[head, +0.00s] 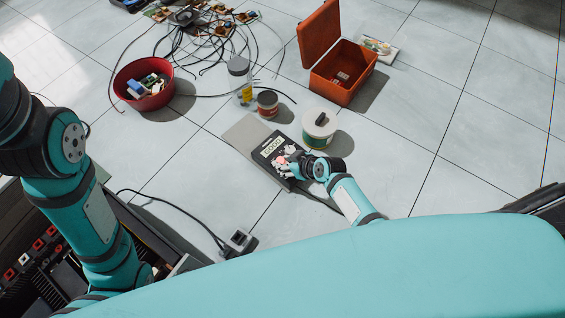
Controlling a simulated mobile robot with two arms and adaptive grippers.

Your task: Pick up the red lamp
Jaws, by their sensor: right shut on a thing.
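The red lamp (281,160) shows as a small pinkish-red spot at the middle of the head view, over a dark device with a lit number display (271,147). My right gripper (284,163) reaches in from the lower right, and its pale fingers are shut on the lamp. The fingers and wrist hide most of the lamp, so I cannot tell whether it still touches the device. My left arm (75,195) stands at the left edge; its gripper is out of view.
A white-lidded tub (319,126), small red-labelled jar (267,103) and clear jar (240,80) stand just beyond. An open orange toolbox (338,88), red bowl (144,101) and cable tangle (205,48) lie farther back. A black cable (180,205) runs at lower left. Right floor is clear.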

